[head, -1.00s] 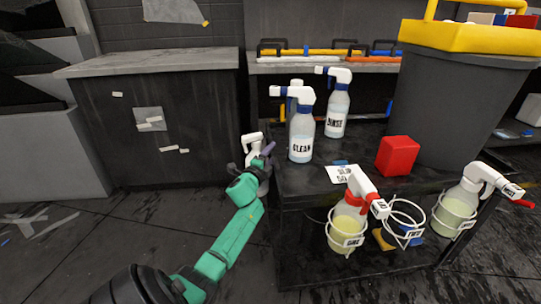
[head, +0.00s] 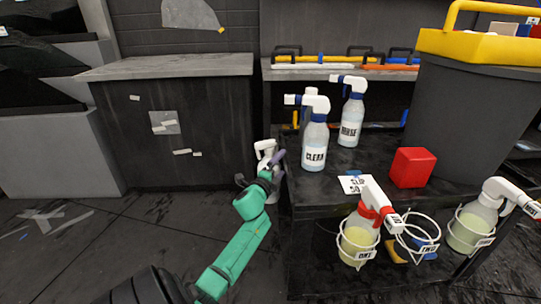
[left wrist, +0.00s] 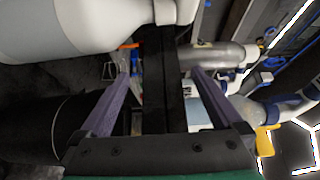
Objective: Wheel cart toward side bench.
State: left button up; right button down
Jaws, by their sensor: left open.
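The cart (head: 322,192) is dark, with a flat top deck, and stands at the right of the head view. The side bench (head: 170,68) has a grey top and dark front, and stands at the left. A floor gap lies between them. My left gripper (head: 274,168) is at the cart's left edge, in front of a white-headed spray bottle (head: 265,149). Its purple fingers are open in the left wrist view (left wrist: 162,85), with a dark upright bar showing between them; I cannot tell whether they touch it. My right gripper is not in view.
On the cart stand the CLEAN bottle (head: 315,145), the RINSE bottle (head: 351,120), a red block (head: 412,168) and a large dark bin (head: 450,110) with a yellow tray. Yellow-filled bottles (head: 357,240) sit in wire rings at its front. Open floor (head: 120,245) lies before the bench.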

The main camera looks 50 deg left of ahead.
pick_arm(q)
jog(key=p+v, duration=0.2)
jog(key=v, duration=1)
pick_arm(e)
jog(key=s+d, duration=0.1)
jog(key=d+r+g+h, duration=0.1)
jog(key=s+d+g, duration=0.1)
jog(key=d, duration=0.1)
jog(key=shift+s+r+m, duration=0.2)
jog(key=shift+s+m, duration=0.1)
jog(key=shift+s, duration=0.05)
